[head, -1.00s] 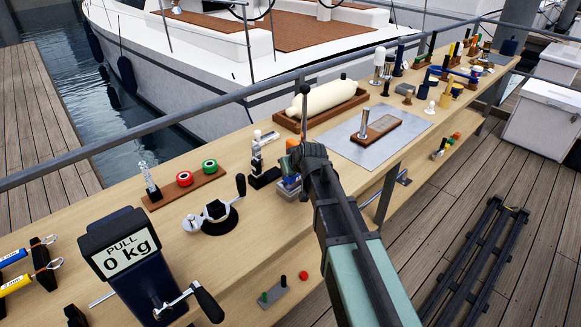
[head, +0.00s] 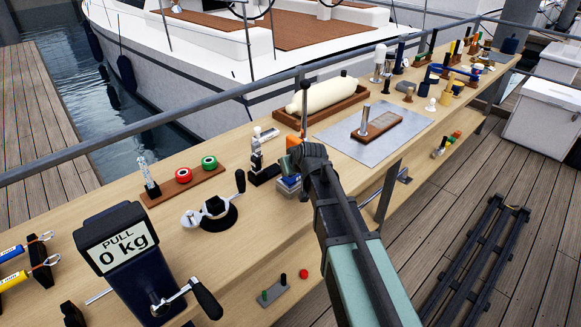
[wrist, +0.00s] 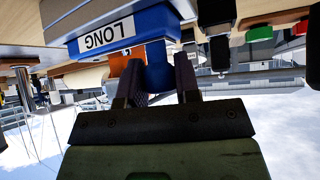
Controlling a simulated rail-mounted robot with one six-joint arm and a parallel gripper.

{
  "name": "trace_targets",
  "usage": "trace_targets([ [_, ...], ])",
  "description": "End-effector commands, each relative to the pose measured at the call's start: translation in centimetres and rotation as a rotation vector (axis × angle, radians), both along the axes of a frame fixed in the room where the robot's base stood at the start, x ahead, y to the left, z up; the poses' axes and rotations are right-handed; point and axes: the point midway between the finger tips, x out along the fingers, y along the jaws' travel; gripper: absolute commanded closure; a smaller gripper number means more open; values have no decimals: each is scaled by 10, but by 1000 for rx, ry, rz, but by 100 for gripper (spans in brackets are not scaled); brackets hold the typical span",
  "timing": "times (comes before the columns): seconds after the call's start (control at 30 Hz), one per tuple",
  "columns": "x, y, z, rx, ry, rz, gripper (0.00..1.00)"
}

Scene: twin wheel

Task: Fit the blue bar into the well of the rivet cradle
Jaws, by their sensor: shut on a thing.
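My gripper (wrist: 160,85) is shut on a blue piece (wrist: 159,68), taken to be the blue bar, which shows between its two dark fingers in the wrist view. Most of the piece is hidden by the fingers and the blue bin. A blue bin (wrist: 120,27) labelled LONG is right by the fingers. In the head view my wrist (head: 309,155) hides the fingertips, beside the blue bin (head: 288,186) on the bench. I cannot tell which object is the rivet cradle.
A black-based stand (head: 264,174) is just left of my wrist. A grey mat (head: 345,142) carries a wooden board with a metal post. A cream roller (head: 320,97) lies in a wooden tray behind. A crank-handled scale (head: 122,245) stands at the near left.

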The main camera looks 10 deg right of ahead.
Motion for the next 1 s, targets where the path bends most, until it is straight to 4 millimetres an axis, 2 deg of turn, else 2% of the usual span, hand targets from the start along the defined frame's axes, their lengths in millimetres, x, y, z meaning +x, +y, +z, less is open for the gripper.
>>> trace_targets([
  [0.47, 0, 0, -13, 0, 0, 0, 100],
  [0.5, 0, 0, -12, 0, 0, 0, 65],
  [0.67, 0, 0, -12, 0, 0, 0, 41],
  [1.0, -3, -1, -7, 0, 0, 0, 40],
])
